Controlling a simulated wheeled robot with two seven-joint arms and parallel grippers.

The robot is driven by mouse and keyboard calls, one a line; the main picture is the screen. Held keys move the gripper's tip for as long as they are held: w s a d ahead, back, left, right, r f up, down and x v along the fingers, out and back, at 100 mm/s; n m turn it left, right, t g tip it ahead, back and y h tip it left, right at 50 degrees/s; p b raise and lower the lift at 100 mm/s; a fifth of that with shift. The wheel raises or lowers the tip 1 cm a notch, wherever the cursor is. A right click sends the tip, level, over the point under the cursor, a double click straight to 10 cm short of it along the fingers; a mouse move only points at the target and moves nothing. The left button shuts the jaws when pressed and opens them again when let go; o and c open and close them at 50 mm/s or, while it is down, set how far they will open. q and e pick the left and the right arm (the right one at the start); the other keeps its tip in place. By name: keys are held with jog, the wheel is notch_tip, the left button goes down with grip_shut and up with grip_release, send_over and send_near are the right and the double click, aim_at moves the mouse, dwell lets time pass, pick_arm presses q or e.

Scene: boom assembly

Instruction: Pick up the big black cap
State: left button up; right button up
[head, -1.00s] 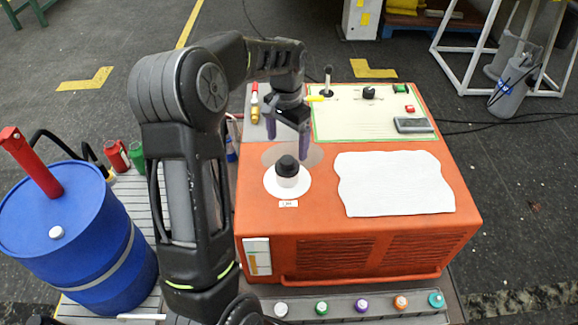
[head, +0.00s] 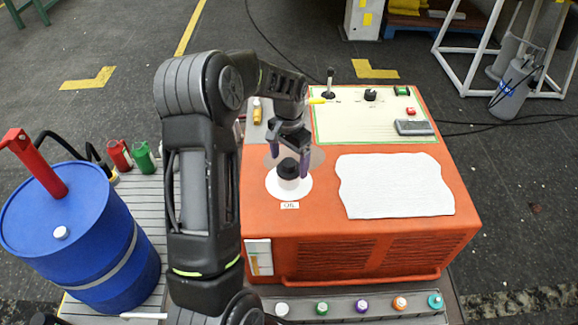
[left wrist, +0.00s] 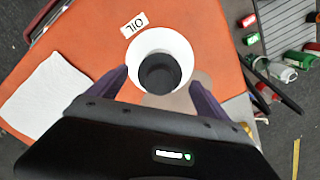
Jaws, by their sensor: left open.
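The big black cap (head: 288,168) sits on a white round filler neck on top of the orange machine (head: 262,232), behind a small OIL label (head: 290,205). My left gripper (head: 290,155) is open, with its purple fingers just above and to either side of the cap in the head view. In the left wrist view the cap (left wrist: 159,72) lies between and slightly beyond the fingertips. I cannot tell whether the fingers touch it. My right gripper is not in view.
A white cloth (head: 395,185) lies on the machine to the right. A control panel (head: 350,120) with a joystick and knob is behind. A blue drum (head: 70,240) stands at left. Several small colored-cap bottles line a front tray (head: 340,307).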

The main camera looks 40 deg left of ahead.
pick_arm(q)
jog(key=shift+f, duration=0.6)
jog(key=shift+c, duration=0.3)
jog(key=c, duration=1.5)
